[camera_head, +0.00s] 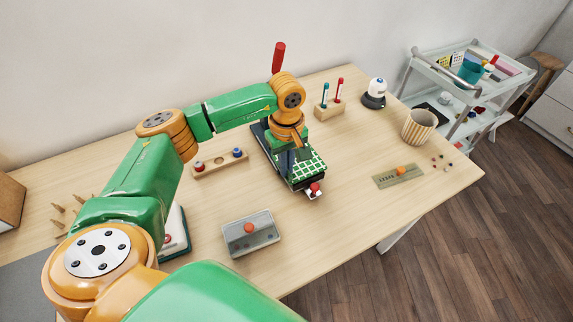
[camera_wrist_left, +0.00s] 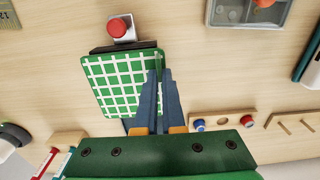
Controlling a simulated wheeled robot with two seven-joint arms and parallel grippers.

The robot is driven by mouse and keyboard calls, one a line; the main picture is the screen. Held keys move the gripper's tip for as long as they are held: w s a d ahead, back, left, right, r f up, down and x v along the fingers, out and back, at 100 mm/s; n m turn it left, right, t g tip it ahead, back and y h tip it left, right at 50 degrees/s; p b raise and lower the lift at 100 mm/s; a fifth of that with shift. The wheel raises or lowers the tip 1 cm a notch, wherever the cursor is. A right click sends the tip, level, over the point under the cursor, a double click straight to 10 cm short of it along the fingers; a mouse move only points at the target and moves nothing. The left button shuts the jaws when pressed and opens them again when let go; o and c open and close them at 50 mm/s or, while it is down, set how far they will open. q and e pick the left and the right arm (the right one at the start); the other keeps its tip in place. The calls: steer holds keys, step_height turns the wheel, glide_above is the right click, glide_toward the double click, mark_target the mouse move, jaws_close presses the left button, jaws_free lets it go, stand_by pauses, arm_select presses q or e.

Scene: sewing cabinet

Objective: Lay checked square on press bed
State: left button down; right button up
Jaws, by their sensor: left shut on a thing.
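The checked square (camera_head: 310,172), green with white lines, is over the front part of the dark press bed (camera_head: 258,140). My left gripper (camera_head: 303,156) is shut on one edge of the square. In the left wrist view the two blue fingers (camera_wrist_left: 161,76) pinch the right edge of the square (camera_wrist_left: 112,85), which looks flat. A strip of the bed (camera_wrist_left: 122,47) shows beyond the square. I cannot tell whether the square touches the bed. My arm and the square hide much of the press. A red knob (camera_head: 315,187) sits at the press's front end.
A wooden holder (camera_head: 220,163) with red and blue pieces stands left of the press. A grey box (camera_head: 250,233) is in front. A stand with red and teal tools (camera_head: 328,108) is behind right. A ruler-like plate (camera_head: 398,176) and striped cup (camera_head: 419,126) are right.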

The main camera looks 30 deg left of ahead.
arm_select(q)
steer(key=shift+f, duration=0.2)
stand_by(0.4)
steer(key=c, duration=0.9)
jaws_free()
steer(key=shift+c, duration=0.2)
steer(key=shift+r, duration=0.15)
step_height(320, 180, up, 7)
steer(key=shift+f+b, duration=0.1)
steer(key=shift+b, duration=0.6)
